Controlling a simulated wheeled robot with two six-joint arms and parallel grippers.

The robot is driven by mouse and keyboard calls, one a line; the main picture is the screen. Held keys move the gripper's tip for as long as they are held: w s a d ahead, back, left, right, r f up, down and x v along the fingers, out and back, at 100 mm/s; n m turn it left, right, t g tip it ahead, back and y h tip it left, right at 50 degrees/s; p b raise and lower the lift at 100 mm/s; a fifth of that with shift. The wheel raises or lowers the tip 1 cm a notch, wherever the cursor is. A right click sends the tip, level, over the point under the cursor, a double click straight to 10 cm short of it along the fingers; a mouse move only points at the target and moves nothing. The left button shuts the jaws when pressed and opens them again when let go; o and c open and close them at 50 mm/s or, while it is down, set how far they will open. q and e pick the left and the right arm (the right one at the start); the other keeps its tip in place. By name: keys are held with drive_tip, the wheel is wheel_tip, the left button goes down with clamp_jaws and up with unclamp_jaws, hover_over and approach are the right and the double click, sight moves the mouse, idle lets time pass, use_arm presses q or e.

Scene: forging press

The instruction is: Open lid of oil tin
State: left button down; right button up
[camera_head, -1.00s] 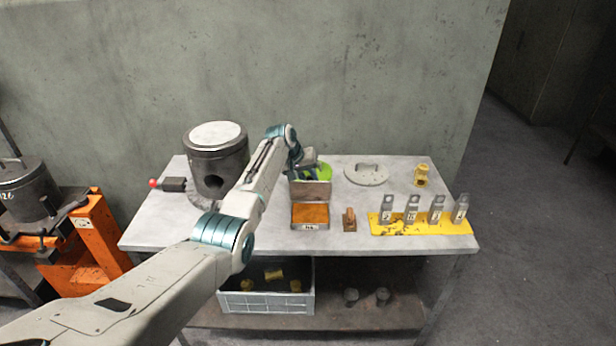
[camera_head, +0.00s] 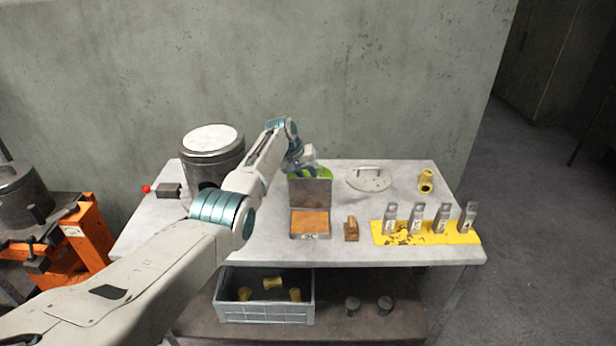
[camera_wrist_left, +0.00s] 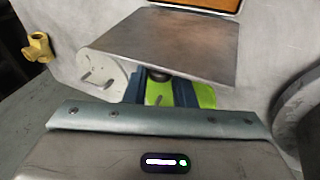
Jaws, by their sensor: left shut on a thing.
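The oil tin (camera_head: 310,238) is a small rectangular tin with an orange-brown inside, near the table's front middle. Its flat metal lid (camera_head: 311,192) stands raised at the tin's back edge, its plain face toward the head camera. My left gripper (camera_wrist_left: 158,92) is behind the lid, with blue fingers shut around what looks like a dark knob on its back. The lid (camera_wrist_left: 165,45) hides the fingertips in the head view, and the exact contact is partly hidden in the wrist view. The tin's orange inside (camera_wrist_left: 210,3) shows at the wrist view's top edge. My right gripper is not in view.
A big dark cylinder (camera_head: 212,165) stands left of my forearm. A wooden-handled block (camera_head: 351,229) is right of the tin. A round plate with a handle (camera_head: 368,180), a yellow fitting (camera_head: 426,181) and a yellow rack of tags (camera_head: 400,238) lie farther right. Something green (camera_head: 324,173) is behind the lid.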

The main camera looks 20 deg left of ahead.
use_arm(q)
drive_tip(key=shift+w+a, duration=0.1)
drive_tip(key=shift+w, duration=0.05)
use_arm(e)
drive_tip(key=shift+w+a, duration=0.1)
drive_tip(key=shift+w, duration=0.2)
use_arm(q)
drive_tip(key=c, duration=1.5)
unclamp_jaws()
drive_tip(key=shift+c, duration=0.2)
drive_tip(key=shift+o, duration=1.4)
drive_tip(key=shift+w+f, duration=0.15)
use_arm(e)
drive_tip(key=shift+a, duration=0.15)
use_arm(q)
drive_tip(key=b+v, duration=0.2)
drive_tip(key=v, duration=0.8)
drive_tip(key=shift+a+r, duration=0.2)
drive_tip(key=shift+r, duration=0.15)
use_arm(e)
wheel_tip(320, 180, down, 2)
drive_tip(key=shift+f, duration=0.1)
